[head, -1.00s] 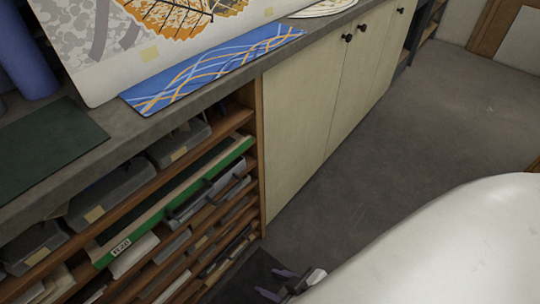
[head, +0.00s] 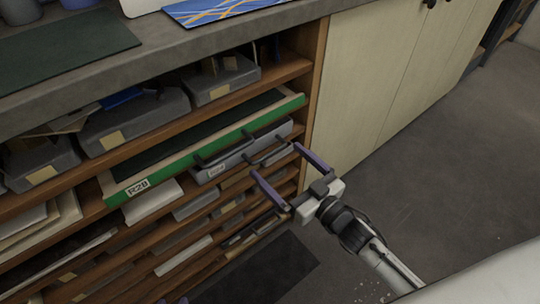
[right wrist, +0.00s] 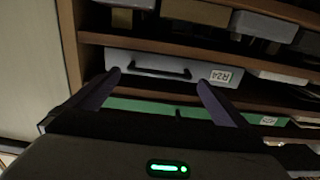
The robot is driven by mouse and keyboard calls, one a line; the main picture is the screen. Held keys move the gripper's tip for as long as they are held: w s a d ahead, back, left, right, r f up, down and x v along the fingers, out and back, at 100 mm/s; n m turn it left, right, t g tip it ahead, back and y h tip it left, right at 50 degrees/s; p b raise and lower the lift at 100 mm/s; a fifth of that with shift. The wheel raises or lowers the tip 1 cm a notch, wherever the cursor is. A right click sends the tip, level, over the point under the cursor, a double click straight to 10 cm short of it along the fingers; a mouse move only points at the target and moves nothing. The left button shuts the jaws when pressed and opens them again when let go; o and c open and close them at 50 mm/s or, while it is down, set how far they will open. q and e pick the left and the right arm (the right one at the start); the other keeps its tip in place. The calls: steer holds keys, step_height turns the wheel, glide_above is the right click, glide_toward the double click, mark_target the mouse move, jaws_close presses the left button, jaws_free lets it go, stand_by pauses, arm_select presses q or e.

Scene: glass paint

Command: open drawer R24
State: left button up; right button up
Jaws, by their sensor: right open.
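Drawer R24 (head: 211,175) is a shallow grey drawer in the wooden rack, directly below a green-fronted drawer (head: 165,172). It looks shut. Its label and dark bar handle (right wrist: 160,70) show upside down in the right wrist view. My right gripper (head: 276,160) is open and empty in front of R24. Its two purple fingers lie towards the two ends of the handle, one on each side; I cannot tell whether they touch it.
Grey bins (head: 133,125) fill the shelf above. Several thin drawers and papers lie below. A grey worktop (head: 90,75) overhangs the rack. Pale cupboard doors (head: 375,80) stand to the right. The floor (head: 450,160) there is clear, with a dark mat (head: 265,272) before the rack.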

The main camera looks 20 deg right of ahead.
mark_target(271, 155)
steer(key=x, duration=0.5)
steer(key=shift+b, duration=0.3)
steer(key=c, duration=1.1)
steer(key=shift+s, duration=0.15)
steer(key=shift+c, duration=0.3)
